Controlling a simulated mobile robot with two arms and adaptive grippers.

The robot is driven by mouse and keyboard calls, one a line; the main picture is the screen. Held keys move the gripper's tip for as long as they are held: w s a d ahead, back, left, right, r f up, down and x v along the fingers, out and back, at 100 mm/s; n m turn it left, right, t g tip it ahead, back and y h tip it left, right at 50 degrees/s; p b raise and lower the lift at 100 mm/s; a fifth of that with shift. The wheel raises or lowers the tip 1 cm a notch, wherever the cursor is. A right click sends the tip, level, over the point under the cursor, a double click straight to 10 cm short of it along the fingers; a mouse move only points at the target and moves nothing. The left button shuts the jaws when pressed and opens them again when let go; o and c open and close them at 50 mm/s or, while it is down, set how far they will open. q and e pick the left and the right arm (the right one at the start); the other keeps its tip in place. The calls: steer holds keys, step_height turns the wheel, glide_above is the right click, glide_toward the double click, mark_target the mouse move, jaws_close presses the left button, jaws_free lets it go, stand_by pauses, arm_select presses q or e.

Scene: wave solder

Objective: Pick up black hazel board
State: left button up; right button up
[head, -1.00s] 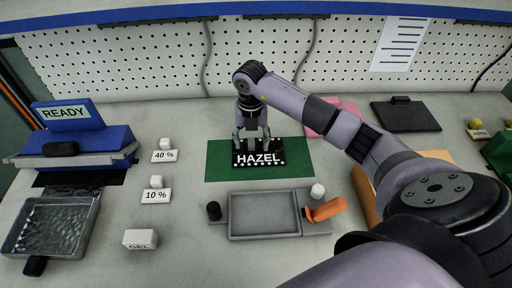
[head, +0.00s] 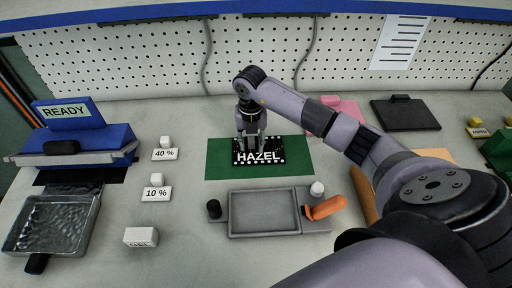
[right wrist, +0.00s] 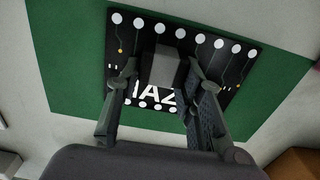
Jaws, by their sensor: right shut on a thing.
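The black hazel board (head: 273,148) lies flat on the green mat (head: 220,167), with white HAZEL lettering and a row of white dots along its edge. It also shows in the right wrist view (right wrist: 225,62), where a grey block (right wrist: 167,72) stands on its middle. My right gripper (head: 250,150) points down over the board. In the right wrist view its two fingers (right wrist: 160,75) are on either side of the grey block, shut on it. The fingers hide part of the lettering. My left gripper is not in view.
A grey tray fixture (head: 264,235) with an orange handle (head: 326,208) stands in front of the mat. White blocks with 40 % (head: 165,155) and 10 % (head: 156,194) labels stand left. A blue READY machine (head: 75,140) is at far left. A dark board (head: 405,117) lies back right.

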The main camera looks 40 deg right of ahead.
mark_target(251, 142)
jaws_close()
steer(key=shift+r, duration=0.1)
step_height(251, 142, up, 20)
stand_by(0.6)
